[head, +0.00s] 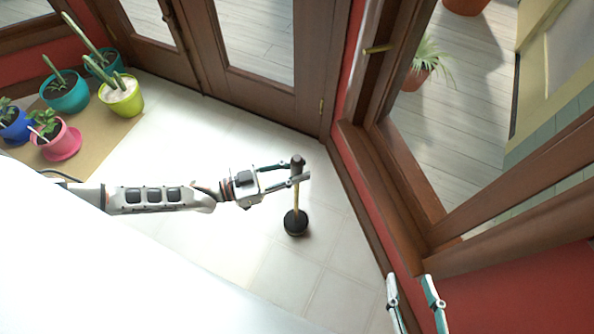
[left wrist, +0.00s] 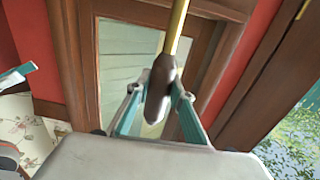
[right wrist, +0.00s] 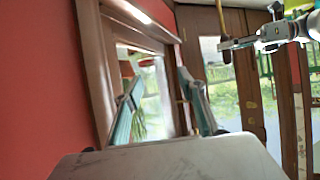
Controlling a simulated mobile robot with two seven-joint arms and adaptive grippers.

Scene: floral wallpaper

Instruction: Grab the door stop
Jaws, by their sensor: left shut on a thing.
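The door stop (head: 296,222) has a round black base, a thin yellow rod and a dark brown knob on top. It is roughly upright over the pale tiles in the head view; I cannot tell whether the base touches the floor. My left gripper (head: 297,177) is shut on its dark upper end. In the left wrist view the knob (left wrist: 160,85) sits between the two fingertips. The right wrist view shows the rod (right wrist: 221,18) and the left gripper at the upper right. My right gripper (head: 412,285) is open and empty at the lower right, near the red wall.
Wooden glazed doors (head: 255,90) stand behind, and a wooden window frame (head: 400,170) over a low red wall runs along the right. Several potted plants (head: 120,95) stand on a tan mat (head: 90,147) at the upper left. The tiles around the door stop are clear.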

